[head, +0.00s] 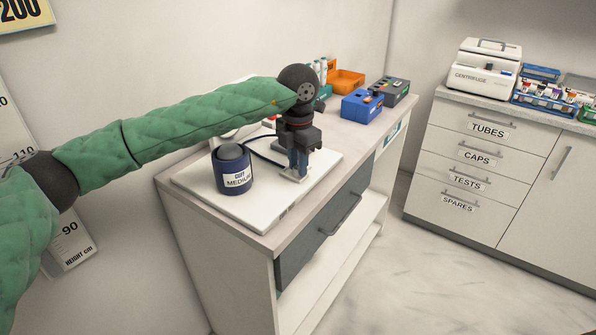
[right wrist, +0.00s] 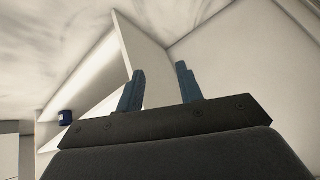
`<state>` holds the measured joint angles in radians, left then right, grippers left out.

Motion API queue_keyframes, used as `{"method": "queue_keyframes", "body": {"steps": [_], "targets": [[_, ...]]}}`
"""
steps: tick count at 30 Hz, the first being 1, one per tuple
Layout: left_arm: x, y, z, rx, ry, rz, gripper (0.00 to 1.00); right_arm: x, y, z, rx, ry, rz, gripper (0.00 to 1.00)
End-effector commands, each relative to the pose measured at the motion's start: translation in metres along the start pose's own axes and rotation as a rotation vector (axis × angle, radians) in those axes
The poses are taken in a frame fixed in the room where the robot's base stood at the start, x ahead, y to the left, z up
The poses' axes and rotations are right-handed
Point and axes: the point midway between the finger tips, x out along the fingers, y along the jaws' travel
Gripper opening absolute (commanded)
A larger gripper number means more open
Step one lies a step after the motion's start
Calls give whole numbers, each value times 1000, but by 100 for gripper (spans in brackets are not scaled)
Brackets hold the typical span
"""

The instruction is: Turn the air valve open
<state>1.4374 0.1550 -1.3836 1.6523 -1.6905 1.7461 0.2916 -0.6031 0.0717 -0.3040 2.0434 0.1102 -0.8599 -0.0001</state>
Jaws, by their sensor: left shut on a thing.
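My left gripper (head: 297,174) points down over the white board (head: 262,212) on the cabinet top. Its blue fingers are shut on a small part low at the board, taken to be the air valve; the fingers hide most of it, so its turn position cannot be told. A dark blue cuff roll (head: 234,178) with a white "MEDIUM" label stands on the board to the left of the gripper. A dark tube runs from near the cuff toward the gripper. My right gripper (right wrist: 158,84) is open and empty in the right wrist view, apart from anything.
Behind the gripper stand an orange bin (head: 347,82), a blue box (head: 361,106) and a grey case (head: 391,90). A centrifuge (head: 484,70) and tube racks stand on the right-hand counter. The floor between the cabinets is clear. A small blue thing (right wrist: 65,117) shows in the right wrist view.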

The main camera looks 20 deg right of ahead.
Motion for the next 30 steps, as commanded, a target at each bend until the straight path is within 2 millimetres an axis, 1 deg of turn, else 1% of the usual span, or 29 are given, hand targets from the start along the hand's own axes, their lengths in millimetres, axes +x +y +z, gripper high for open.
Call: {"method": "queue_keyframes", "body": {"steps": [1, 3, 6, 11, 14, 24, 30], "targets": [[4, 1, 0, 27, -1, 2, 0, 20, 5, 15, 1, 11, 3, 36], [3, 1, 0, 65, -1, 2, 0, 37, 9, 29, 3, 33, 7, 36], [3, 1, 0, 118, -1, 2, 0, 58, 15, 47, 4, 61, 13, 36], [2, 1, 0, 195, 0, 1, 0, 87, 24, 75, 5, 100, 21, 36], [2, 1, 0, 243, 0, 2, 0, 91, 25, 76, 5, 107, 21, 36], [2, 1, 0, 419, -1, 2, 0, 109, 30, 88, 7, 109, 22, 36], [1, 1, 0, 492, 0, 1, 0, 114, 31, 92, 8, 110, 23, 36]]}}
